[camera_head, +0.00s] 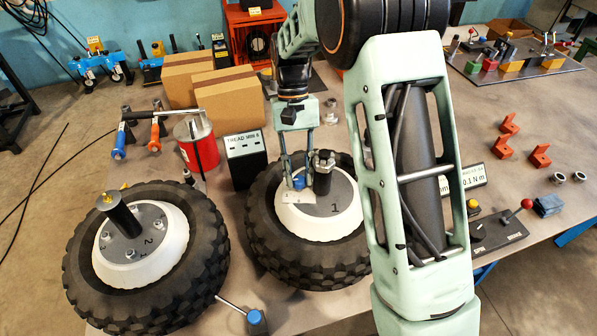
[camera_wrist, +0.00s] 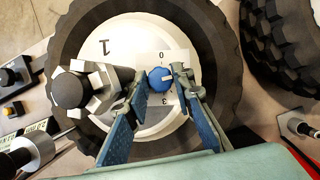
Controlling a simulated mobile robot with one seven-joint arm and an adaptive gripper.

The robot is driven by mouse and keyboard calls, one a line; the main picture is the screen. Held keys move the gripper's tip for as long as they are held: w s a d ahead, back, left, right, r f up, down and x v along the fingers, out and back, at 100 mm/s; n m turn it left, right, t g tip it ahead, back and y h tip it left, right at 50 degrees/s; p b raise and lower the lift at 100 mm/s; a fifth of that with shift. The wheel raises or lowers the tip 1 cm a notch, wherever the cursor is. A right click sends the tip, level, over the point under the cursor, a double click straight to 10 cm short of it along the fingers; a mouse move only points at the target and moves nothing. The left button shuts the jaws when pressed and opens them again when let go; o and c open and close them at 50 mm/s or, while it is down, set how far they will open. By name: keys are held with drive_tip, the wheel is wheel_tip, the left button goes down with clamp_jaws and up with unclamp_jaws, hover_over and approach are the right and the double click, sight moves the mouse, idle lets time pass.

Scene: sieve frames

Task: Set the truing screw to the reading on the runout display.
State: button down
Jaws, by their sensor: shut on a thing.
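The truing screw, a blue knob (camera_head: 299,183), sits on a pale scale plate (camera_head: 295,197) on the hub of the wheel marked 1 (camera_head: 335,245). In the wrist view the knob (camera_wrist: 160,78) has a white pointer mark, and the scale digits 0 and 3 (camera_wrist: 164,101) show beside it. My gripper (camera_head: 298,180) comes down from above and is shut on the knob, one finger on each side; the wrist view shows the same grip (camera_wrist: 162,76). I cannot make out a runout display; my arm hides part of the displays at the right.
A second wheel (camera_head: 180,300) lies to the left. Behind are a black box with a tread label (camera_head: 245,160), a red can (camera_head: 197,145) and cardboard boxes (camera_head: 230,105). A sign reading 0.1 N m (camera_head: 472,177) stands right.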

idle(0.4)
drive_tip(key=c, duration=1.7)
unclamp_jaws()
drive_tip(key=shift+o, duration=0.2)
drive_tip(key=v, duration=0.8)
drive_tip(key=shift+a, duration=0.1)
